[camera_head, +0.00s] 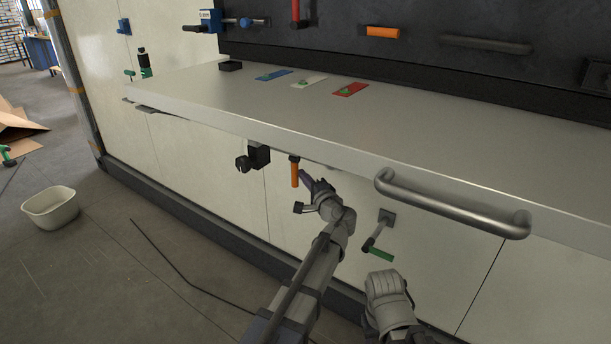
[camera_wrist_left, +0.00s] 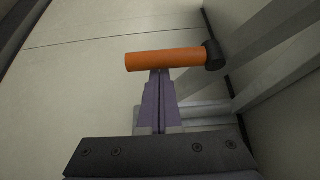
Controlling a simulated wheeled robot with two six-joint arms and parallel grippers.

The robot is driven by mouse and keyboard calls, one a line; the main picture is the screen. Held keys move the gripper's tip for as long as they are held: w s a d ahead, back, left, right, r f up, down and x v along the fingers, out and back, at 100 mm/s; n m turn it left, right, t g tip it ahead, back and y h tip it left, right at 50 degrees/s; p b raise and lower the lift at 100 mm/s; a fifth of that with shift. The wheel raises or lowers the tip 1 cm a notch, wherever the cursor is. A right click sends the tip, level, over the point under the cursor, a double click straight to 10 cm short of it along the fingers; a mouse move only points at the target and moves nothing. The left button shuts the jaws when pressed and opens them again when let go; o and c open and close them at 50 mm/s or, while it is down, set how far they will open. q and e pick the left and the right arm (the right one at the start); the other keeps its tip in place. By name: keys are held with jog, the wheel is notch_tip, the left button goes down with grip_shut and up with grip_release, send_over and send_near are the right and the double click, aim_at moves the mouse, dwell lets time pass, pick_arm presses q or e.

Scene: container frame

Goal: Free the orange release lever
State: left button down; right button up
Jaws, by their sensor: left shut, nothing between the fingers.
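The orange release lever (camera_head: 295,174) hangs down from a dark mount under the front edge of the grey shelf (camera_head: 250,115). In the left wrist view the orange lever (camera_wrist_left: 165,60) lies across the picture, with its black end at the right. My left gripper (camera_head: 306,177) is just right of the lever in the head view. In the left wrist view its purple fingers (camera_wrist_left: 158,78) are shut and empty. Their tips reach the lever's near edge; I cannot tell whether they touch it. Fingers of my right gripper do not show.
A black clamp-like knob (camera_head: 254,158) sits left of the lever. A steel bar handle (camera_head: 450,205) juts from the shelf front at right. A green-handled crank (camera_head: 378,245) is on the wall below. Another orange handle (camera_head: 382,32) is on the dark back panel. A white tub (camera_head: 51,208) stands on the floor.

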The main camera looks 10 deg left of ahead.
aim_at(294, 179)
pick_arm(q)
jog(key=shift+r, duration=0.1)
dwell(0.3)
jog(key=shift+s+m+p, duration=0.2)
jog(key=shift+m+p, duration=0.2)
jog(key=shift+s+a+m+g+h+p, duration=0.15)
jog(key=shift+s+m+g+h+p, duration=0.15)
jog(key=shift+p, duration=0.15)
jog(key=s+m+g+p, duration=0.1)
jog(key=m+p, duration=0.1)
jog(key=s+a+r+m+g+p, duration=0.1)
jog(key=m+g+p, duration=0.1)
jog(key=p, duration=0.1)
jog(key=s+m+g+p, duration=0.1)
jog(key=p, duration=0.2)
jog(key=shift+s+a+r+m+h, duration=0.2)
jog(key=shift+s+r+m+h, duration=0.1)
jog(key=shift+m+h, duration=0.1)
jog(key=m+g+p, duration=0.1)
jog(key=s+r+m+g+p, duration=0.1)
jog(key=p, duration=0.1)
jog(key=shift+s+a, duration=0.3)
jog(key=shift+r, duration=0.1)
